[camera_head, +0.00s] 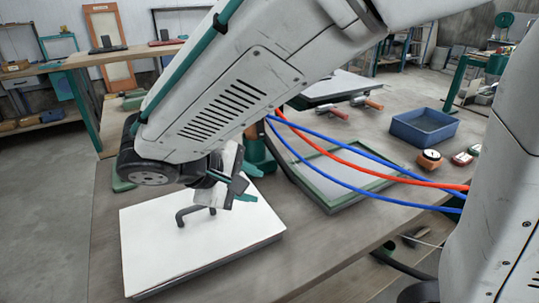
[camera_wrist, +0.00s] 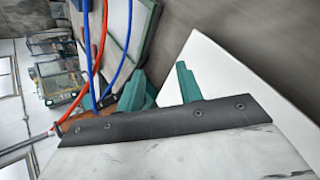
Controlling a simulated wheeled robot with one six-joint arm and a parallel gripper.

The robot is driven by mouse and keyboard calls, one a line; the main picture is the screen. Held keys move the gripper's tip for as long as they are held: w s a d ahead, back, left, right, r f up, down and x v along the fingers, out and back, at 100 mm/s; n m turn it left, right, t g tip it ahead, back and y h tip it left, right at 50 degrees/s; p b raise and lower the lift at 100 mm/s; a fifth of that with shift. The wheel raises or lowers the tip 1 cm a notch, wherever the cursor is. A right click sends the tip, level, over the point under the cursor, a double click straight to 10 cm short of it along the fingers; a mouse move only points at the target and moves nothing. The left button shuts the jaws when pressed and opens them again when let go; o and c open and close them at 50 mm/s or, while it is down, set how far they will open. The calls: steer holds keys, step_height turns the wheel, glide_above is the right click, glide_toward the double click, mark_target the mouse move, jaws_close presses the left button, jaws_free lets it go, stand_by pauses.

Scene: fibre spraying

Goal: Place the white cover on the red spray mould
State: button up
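The white cover (camera_head: 160,255) is a flat white panel lying on the near left of the bench, with a thin dark edge below it. A dark bent handle (camera_head: 182,217) stands on its top. My gripper (camera_head: 240,185) is just above the cover, at the handle's right. In the wrist view its two teal fingers (camera_wrist: 163,88) are apart with nothing seen between them, and the white cover (camera_wrist: 215,70) shows beyond and to the right. The handle is not visible in the wrist view. I cannot make out a red mould; anything under the cover is hidden.
A green-framed tray (camera_head: 345,185) lies right of the cover. A blue bin (camera_head: 423,128) and small gauges (camera_head: 429,158) are farther right. Red-handled tools (camera_head: 338,113) lie behind. Blue and red hoses (camera_head: 350,160) cross beside my arm.

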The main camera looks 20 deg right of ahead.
steer(key=s+d+r+m+g+y, duration=0.2)
steer(key=s+d+m+y, duration=0.6)
steer(key=s+d, duration=0.7)
steer(key=shift+s+d+r+m+y, duration=0.3)
steer(key=shift+d+r+m, duration=0.4)
steer(key=shift+m, duration=0.1)
